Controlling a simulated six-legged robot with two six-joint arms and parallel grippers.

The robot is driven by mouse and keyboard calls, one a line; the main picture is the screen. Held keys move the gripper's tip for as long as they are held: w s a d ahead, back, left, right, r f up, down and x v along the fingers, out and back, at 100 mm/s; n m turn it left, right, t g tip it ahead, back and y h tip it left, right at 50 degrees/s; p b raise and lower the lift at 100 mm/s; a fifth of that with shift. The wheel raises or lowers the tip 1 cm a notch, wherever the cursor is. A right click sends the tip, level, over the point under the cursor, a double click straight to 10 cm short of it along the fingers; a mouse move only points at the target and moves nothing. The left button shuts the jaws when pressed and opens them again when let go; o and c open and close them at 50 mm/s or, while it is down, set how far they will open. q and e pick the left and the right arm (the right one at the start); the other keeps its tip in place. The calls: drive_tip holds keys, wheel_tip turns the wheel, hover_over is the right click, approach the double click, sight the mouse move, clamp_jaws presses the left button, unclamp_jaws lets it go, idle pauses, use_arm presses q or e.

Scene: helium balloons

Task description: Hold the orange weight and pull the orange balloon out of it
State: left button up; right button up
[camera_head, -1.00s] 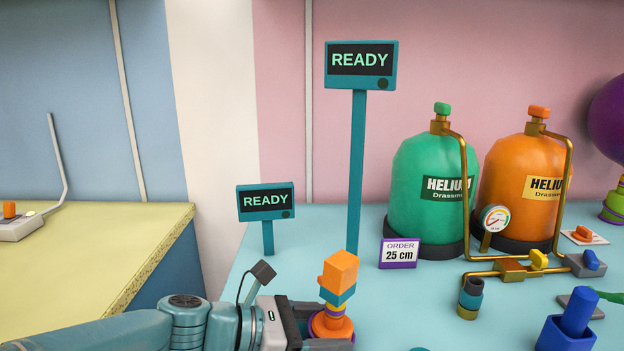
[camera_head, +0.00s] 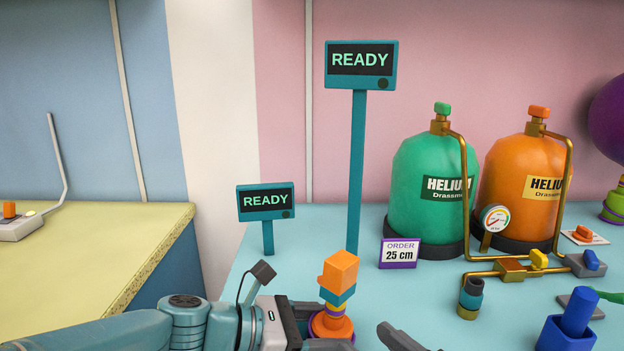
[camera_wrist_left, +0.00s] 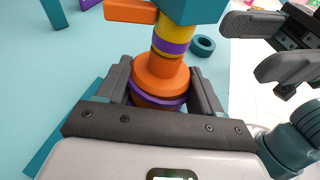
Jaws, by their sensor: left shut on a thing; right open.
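The orange weight (camera_head: 331,327), with a purple band, stands upright at the bottom middle of the head view. In the left wrist view the orange weight (camera_wrist_left: 160,72) sits between both fingers of my left gripper (camera_wrist_left: 163,88), which is shut on it. On top are yellow and purple rings, then a teal block (camera_wrist_left: 196,8) with an orange block (camera_head: 340,270) at its top. I cannot make out an inflated orange balloon. My right gripper (camera_wrist_left: 252,45) is open and empty, to the right of the weight; one finger shows at the head view's bottom edge.
Green (camera_head: 428,195) and orange (camera_head: 522,185) helium tanks stand at the back right, with brass pipes and valves in front. A purple balloon (camera_head: 607,118) is at the right edge. Two READY signs (camera_head: 361,65) stand behind the weight.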

sight(341, 260)
drive_tip(key=shift+w+d, duration=0.15)
drive_tip(key=shift+w, duration=0.1)
drive_tip(key=shift+w+a, duration=0.2)
drive_tip(key=shift+w, duration=0.1)
drive_tip(key=shift+r+x, duration=0.2)
drive_tip(key=shift+x, duration=1.1)
drive_tip(key=shift+r+x, duration=0.15)
drive_tip(key=shift+x, duration=1.15)
drive_tip(key=shift+r+x, duration=0.2)
drive_tip(key=shift+x, duration=1.15)
drive_tip(key=c, duration=1)
drive_tip(key=shift+r, duration=0.15)
drive_tip(key=shift+c, duration=0.2)
drive_tip(key=shift+d+r, duration=0.15)
drive_tip(key=shift+r, duration=0.8)
drive_tip(key=shift+r, duration=2.75)
